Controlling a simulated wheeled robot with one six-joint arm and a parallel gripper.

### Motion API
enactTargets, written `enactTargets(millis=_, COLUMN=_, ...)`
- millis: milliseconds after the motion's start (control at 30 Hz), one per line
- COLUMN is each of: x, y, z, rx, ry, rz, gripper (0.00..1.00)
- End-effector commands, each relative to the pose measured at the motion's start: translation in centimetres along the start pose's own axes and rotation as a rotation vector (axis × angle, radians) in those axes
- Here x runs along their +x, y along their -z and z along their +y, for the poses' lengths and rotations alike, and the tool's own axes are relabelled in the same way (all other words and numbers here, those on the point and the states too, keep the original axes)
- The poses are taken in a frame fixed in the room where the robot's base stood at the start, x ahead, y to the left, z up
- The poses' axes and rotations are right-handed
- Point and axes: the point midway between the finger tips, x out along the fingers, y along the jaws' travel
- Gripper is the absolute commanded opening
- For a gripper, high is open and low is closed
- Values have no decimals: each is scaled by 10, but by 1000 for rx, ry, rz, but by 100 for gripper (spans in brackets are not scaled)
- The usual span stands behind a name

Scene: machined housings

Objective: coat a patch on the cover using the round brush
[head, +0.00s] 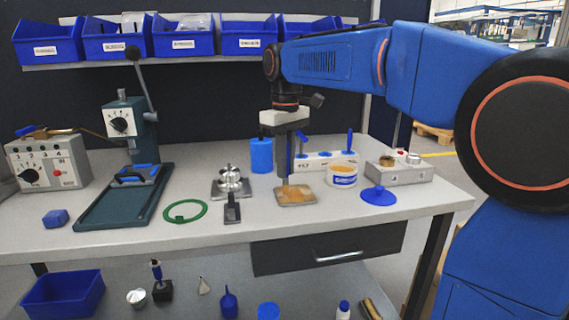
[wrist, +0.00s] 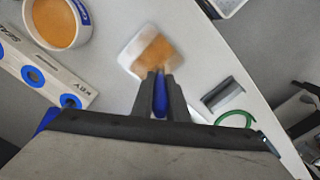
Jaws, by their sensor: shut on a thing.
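The cover (head: 279,202) looks like a pale square plate lying on the bench, with an orange-brown patch over most of its top. It also shows in the wrist view (wrist: 128,56). My gripper (head: 285,172) points down over the cover. It is shut on the round brush, whose blue handle (wrist: 160,95) shows between the fingers in the wrist view. The brush's bristle end is hidden, so I cannot tell whether it touches the cover. An open tub (head: 343,181) of orange-brown paste stands right of the cover; its paste shows in the wrist view (wrist: 54,22).
A white rack (head: 318,163) with blue-ringed holes stands behind the tub. A blue lid (head: 379,196) lies to the right. A metal housing (head: 231,182) and green ring (head: 186,211) are left of the cover. The front bench strip is clear.

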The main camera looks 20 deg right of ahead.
Motion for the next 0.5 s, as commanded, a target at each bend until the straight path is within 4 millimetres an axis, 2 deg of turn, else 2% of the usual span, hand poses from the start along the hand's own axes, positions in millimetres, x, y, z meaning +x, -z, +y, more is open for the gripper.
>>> enactTargets(millis=500, x=0, y=-26, z=-20, rx=-1, ry=0, rz=1, gripper=0)
